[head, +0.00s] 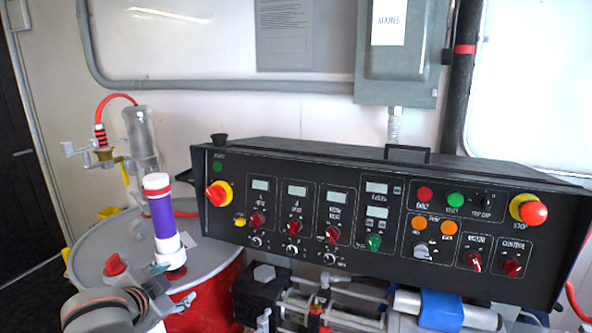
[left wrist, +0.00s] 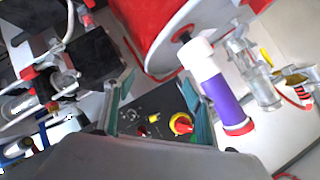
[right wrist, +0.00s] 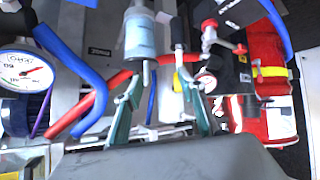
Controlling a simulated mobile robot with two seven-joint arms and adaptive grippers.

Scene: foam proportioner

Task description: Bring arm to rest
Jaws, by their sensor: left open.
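My left gripper (head: 172,288) is at the lower left of the head view, in front of the drum and left of the black control panel (head: 300,205). Its fingers also show in the left wrist view (left wrist: 157,98), apart and with nothing held. Between and beyond them are a yellow-ringed red knob (left wrist: 182,123) and part of the panel. My right gripper shows only in the right wrist view (right wrist: 160,85); its fingers are apart. A clear cylinder (right wrist: 138,35) and hoses show beyond them, and no grasp is visible.
A purple and white cylinder (head: 163,220) stands upright close behind my left gripper, on the grey-topped red drum (head: 95,235). Pipes and valves lie below the panel. A gauge (right wrist: 25,72), a blue hose (right wrist: 75,70) and a red hose (right wrist: 95,98) are near my right gripper.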

